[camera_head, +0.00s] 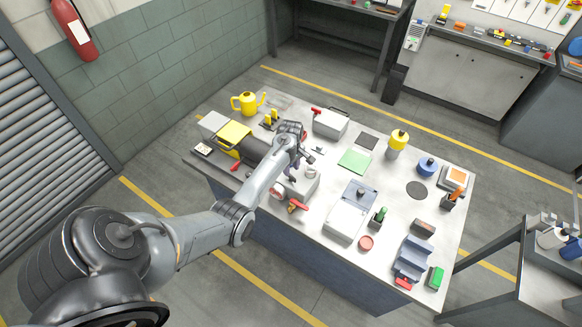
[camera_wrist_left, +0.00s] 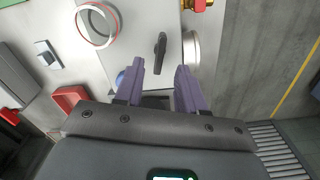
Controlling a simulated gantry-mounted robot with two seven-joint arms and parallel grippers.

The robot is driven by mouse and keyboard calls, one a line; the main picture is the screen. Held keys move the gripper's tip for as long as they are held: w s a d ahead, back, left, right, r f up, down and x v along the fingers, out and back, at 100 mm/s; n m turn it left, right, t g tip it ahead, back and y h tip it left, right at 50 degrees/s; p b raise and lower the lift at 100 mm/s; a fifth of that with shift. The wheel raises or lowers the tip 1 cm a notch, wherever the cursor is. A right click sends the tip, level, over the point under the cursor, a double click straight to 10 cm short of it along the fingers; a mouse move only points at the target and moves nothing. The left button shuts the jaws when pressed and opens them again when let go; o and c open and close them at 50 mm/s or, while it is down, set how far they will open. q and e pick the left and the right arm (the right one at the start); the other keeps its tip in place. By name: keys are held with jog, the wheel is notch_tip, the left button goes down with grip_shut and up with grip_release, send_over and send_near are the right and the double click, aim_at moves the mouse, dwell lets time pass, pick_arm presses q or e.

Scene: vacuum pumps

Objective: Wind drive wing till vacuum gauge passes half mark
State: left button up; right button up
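The pump is a pale grey box (camera_head: 303,188) on the workbench, below my left gripper (camera_head: 295,163) in the head view. In the left wrist view a black drive wing (camera_wrist_left: 160,50) stands out from its pale top (camera_wrist_left: 135,35). My left gripper (camera_wrist_left: 160,70) has its two purple fingers apart, with the wing's near end between or just beyond the tips; contact cannot be told. A round silver-rimmed part (camera_wrist_left: 191,48), perhaps the gauge, is right of the wing; no needle or mark is readable. A red-rimmed round part (camera_wrist_left: 97,25) is to the left. My right gripper is not in view.
A red and brass valve (camera_head: 297,207) is at the pump's near side. A yellow-topped machine (camera_head: 234,134) stands to its left, a grey box (camera_head: 330,124) behind, and a pale lidded case (camera_head: 346,218) to its right. Several small items crowd the bench's right side.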

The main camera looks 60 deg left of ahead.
pick_arm(q)
jog(key=shift+r+p, duration=1.45)
jog(key=shift+r, duration=0.25)
jog(key=shift+c, duration=0.3)
